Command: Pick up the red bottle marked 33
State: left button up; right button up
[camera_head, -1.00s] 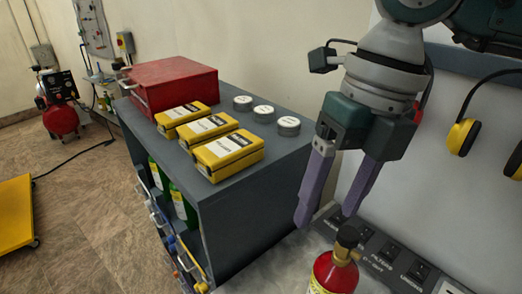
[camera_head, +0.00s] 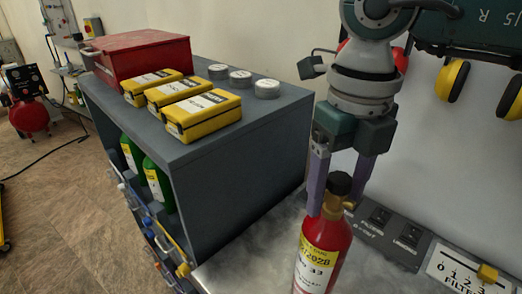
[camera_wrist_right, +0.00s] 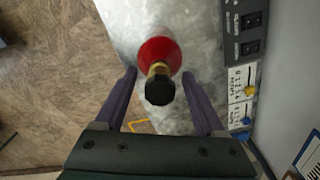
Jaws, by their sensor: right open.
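The red bottle (camera_head: 323,252) stands upright on the grey metal bench top, with a brass valve and black cap and a yellow and white label that reads 33. In the right wrist view the bottle (camera_wrist_right: 159,53) shows from above, its black cap toward me. My right gripper (camera_head: 335,208) points down at the bottle's top, with its purple fingers apart at the sides of the valve. In the right wrist view the open fingers (camera_wrist_right: 165,100) have the cap between them, with gaps on both sides. My left gripper is not in view.
A grey cabinet (camera_head: 250,135) stands left of the bench, with yellow boxes (camera_head: 203,115), round tins (camera_head: 240,77) and a red case (camera_head: 140,66) on top. Green bottles (camera_head: 158,185) sit on its shelf. A switch panel (camera_head: 395,232) runs along the wall behind the bottle.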

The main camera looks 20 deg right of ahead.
jog(key=shift+r, duration=0.1)
grip_shut()
dwell(0.4)
dwell(0.7)
jog(key=shift+w+r, duration=0.1)
